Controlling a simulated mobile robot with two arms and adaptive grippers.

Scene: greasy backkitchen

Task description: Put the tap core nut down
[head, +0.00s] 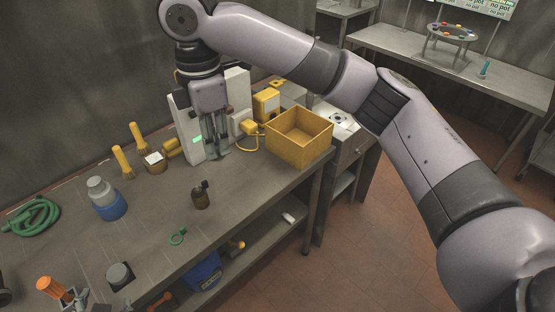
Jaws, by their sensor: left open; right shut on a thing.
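My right gripper (214,150) is at the end of the arm that comes in from the right. It points down above the back of the steel workbench (150,210), in front of a pale upright unit with a small green display (197,139). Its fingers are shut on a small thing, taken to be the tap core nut. The nut is too small and too hidden between the fingers to make out. I cannot tell whether it touches the bench. My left gripper is not in view.
A yellow open bin (299,138) stands right of the gripper. A blue-based grey container (106,199) and green hose (32,217) are at left. The bench between them is mostly clear.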

